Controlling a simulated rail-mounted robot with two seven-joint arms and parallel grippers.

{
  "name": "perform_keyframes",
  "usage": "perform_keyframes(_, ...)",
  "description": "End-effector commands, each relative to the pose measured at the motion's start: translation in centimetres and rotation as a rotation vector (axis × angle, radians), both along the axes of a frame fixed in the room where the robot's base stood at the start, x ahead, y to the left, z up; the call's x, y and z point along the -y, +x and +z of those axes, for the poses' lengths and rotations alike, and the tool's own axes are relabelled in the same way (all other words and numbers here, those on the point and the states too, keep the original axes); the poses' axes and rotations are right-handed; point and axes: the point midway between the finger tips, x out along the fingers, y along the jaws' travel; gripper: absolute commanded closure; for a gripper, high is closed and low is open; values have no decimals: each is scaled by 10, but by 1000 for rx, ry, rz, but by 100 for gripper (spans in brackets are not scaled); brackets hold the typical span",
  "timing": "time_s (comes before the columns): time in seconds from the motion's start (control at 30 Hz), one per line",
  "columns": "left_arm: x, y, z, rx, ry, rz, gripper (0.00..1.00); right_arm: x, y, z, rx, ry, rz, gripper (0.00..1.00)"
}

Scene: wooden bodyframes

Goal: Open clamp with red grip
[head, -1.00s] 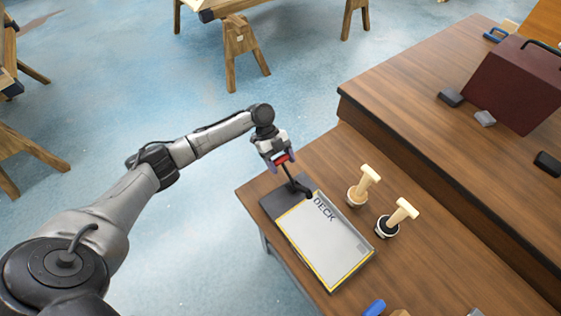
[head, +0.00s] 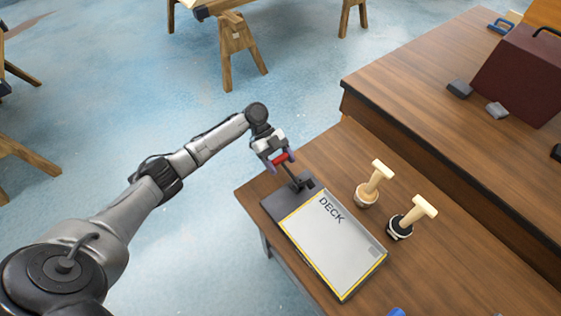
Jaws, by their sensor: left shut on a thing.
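The clamp (head: 297,182) stands on the dark end of the base plate (head: 272,205), at the far left corner of the board marked DECK (head: 335,245). Its thin dark lever rises to a red grip (head: 281,158). My left gripper (head: 279,160) is shut on the red grip, its fingers on either side of it. The dark pressing end of the clamp shows beside the lever and looks clear of the board's printed face. The gripper hides part of the grip. My right gripper is not in view.
Two wooden-handled stamps, one pale (head: 369,190) and one with a dark base (head: 402,226), stand right of the board. A raised wooden step (head: 430,110) bears a dark red case (head: 520,75) and small blocks. Sawhorses (head: 238,45) stand on the blue floor behind.

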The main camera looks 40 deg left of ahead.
Motion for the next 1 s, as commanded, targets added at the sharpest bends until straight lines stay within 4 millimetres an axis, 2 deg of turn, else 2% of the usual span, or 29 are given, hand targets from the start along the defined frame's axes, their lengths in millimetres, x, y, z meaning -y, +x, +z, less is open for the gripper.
perform_keyframes(0.3, 0, -1, -3, -1, 5, 0, 79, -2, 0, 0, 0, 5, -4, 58)
perform_keyframes(0.33, 0, -1, -3, -1, 5, 0, 34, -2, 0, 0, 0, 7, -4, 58)
perform_keyframes(0.57, 0, 0, -2, -1, 2, 0, 12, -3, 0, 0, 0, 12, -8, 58)
perform_keyframes(0.83, 0, 0, 0, 0, 1, 0, 11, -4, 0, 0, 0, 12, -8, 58)
perform_keyframes(1.0, -12, 2, 9, 2, 2, 2, 11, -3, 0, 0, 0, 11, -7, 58)
